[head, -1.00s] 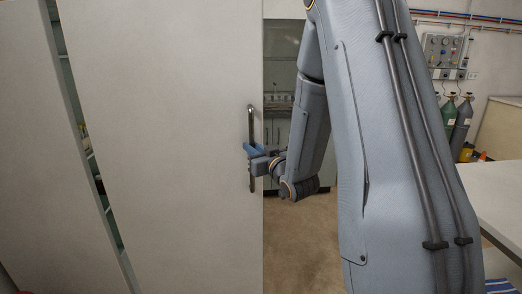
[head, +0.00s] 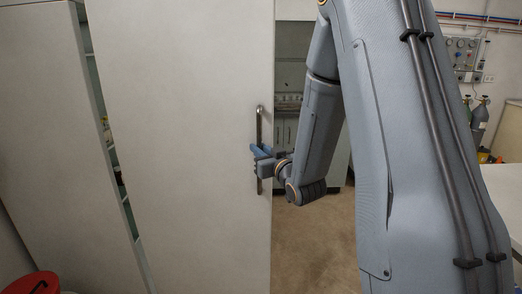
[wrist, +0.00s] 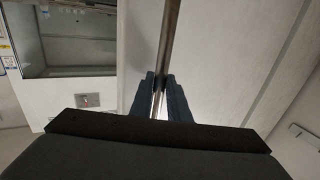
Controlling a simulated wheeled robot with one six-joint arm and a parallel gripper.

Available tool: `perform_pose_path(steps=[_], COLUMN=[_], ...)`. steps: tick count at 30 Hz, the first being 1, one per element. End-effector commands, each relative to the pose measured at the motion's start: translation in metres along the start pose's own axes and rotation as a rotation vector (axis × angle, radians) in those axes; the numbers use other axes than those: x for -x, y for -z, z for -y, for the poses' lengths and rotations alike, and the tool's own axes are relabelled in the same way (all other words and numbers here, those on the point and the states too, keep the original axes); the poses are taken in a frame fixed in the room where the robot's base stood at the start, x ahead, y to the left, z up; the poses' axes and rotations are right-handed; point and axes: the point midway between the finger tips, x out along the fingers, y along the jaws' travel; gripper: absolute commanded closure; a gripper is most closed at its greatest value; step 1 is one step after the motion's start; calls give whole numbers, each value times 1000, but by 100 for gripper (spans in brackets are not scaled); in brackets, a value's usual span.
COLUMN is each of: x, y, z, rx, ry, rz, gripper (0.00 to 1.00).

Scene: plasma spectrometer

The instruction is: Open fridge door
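The fridge door (head: 185,130) is a large pale panel standing ajar in the head view. A dark gap with shelves (head: 115,165) shows along its left side. Its vertical metal bar handle (head: 260,125) is near the door's right edge. My gripper (head: 259,158) is at the handle, around its middle to lower part. In the wrist view the two blue fingers (wrist: 159,92) sit on either side of the handle bar (wrist: 168,45), close against it. The inside of the fridge is mostly hidden by the door.
A red bin (head: 35,286) stands at the lower left. A pale table (head: 503,185) is at the right, with gas cylinders (head: 479,118) behind it. Open brown floor (head: 310,245) lies right of the door. A cabinet (head: 290,100) stands beyond.

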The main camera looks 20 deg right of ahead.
Motion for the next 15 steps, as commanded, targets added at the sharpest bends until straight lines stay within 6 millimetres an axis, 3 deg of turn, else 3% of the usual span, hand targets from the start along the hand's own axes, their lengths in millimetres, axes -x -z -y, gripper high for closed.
perform_pose_path(steps=[1, 3, 15], x=[-2, -1, 10], y=[2, 2, 0], z=[5, 4, -5], rx=[3, 2, 1], ry=[12, 9, -7], rz=[-5, -4, 0], gripper=[78, 68, 68])
